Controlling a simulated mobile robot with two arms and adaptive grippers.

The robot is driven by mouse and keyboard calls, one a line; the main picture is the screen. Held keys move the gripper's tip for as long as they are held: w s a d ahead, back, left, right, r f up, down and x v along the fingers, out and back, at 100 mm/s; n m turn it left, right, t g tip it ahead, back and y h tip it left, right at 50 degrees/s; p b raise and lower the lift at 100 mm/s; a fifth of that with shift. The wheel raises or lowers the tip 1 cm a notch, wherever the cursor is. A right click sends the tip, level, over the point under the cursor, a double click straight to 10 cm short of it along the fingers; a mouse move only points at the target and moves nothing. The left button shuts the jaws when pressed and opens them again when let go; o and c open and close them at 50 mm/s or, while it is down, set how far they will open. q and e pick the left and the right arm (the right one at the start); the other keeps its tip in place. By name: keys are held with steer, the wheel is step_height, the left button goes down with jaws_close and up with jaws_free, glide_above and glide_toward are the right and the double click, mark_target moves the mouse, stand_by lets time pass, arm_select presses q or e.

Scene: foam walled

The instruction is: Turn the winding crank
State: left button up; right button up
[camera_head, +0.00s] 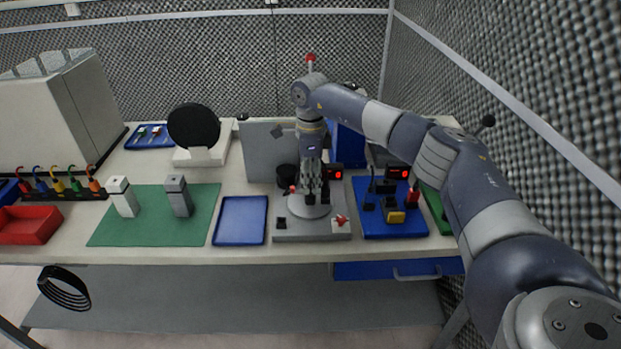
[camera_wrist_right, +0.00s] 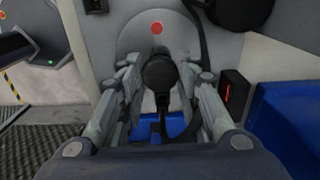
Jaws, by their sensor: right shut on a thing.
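The winding crank stands on a grey base plate (camera_head: 313,230) on the bench. It has a light grey round disc (camera_head: 309,211). In the right wrist view the disc (camera_wrist_right: 135,38) bears a red dot, and a black crank knob (camera_wrist_right: 158,72) stands between the fingers. My right gripper (camera_head: 311,197) reaches down from above onto the crank. It is shut on the black knob, with one finger on each side (camera_wrist_right: 160,82). The fingers hide most of the crank arm in the head view. My left gripper is not in view.
A blue tray (camera_head: 240,221) lies left of the crank base. A blue board (camera_head: 392,226) with small parts stands right of it. A small box with a red display (camera_head: 334,174) is close to my gripper. A green mat (camera_head: 152,225) lies further left.

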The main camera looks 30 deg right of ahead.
mark_target(310, 183)
steer(key=shift+n, duration=5.4)
steer(key=shift+n, duration=0.6)
steer(key=o, duration=1.1)
step_height(310, 183, up, 12)
